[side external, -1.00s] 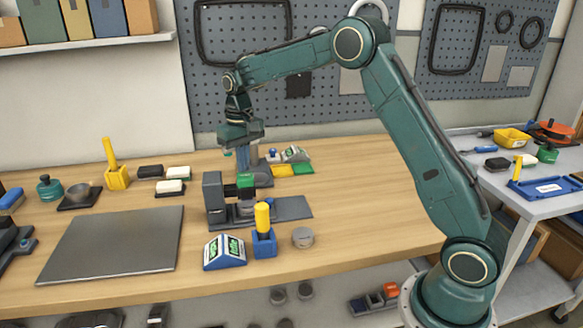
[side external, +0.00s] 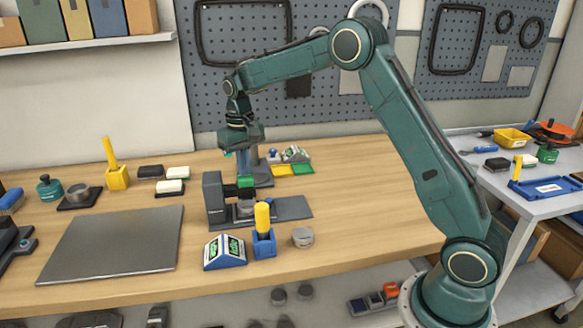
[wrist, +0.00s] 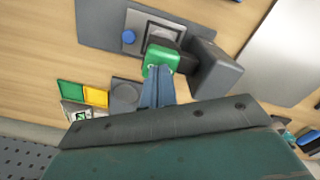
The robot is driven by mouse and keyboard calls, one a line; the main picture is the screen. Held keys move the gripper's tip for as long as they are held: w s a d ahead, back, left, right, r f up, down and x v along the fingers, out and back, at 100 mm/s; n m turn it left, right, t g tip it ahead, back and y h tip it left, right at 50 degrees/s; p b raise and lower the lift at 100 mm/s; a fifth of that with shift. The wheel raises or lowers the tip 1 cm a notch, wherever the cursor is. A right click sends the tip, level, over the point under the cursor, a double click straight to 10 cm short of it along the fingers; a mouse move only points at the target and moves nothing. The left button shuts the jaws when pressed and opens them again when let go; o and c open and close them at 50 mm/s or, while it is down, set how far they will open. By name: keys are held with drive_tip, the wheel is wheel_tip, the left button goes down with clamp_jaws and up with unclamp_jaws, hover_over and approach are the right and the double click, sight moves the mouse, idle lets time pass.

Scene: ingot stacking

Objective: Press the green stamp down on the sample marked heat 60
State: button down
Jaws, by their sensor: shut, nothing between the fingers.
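The green stamp (side external: 246,182) sits on the black arm of a dark grey press (side external: 213,192). It also shows in the wrist view (wrist: 160,58). A grey round sample (side external: 246,208) lies under the stamp on the press base, partly hidden; I cannot read any mark on it. My gripper (side external: 244,172) points down just above the stamp, its fingers shut and empty. In the wrist view the fingertips (wrist: 158,72) overlap the stamp's near edge; I cannot tell whether they touch it. Another grey round sample (side external: 303,237) stands on the table to the right.
A blue holder with a yellow handle (side external: 264,242) and a display block with green labels (side external: 225,252) stand in front of the press. A grey plate (side external: 115,242) lies to the left. Green (side external: 302,169) and yellow (side external: 281,171) pads lie behind. The table's right part is clear.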

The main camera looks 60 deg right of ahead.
drive_tip(key=shift+s+f, duration=0.1)
drive_tip(key=shift+f, duration=1.5)
idle(2.3)
drive_tip(key=shift+r, duration=0.15)
drive_tip(key=shift+r, duration=3.55)
drive_tip(key=shift+r, duration=0.1)
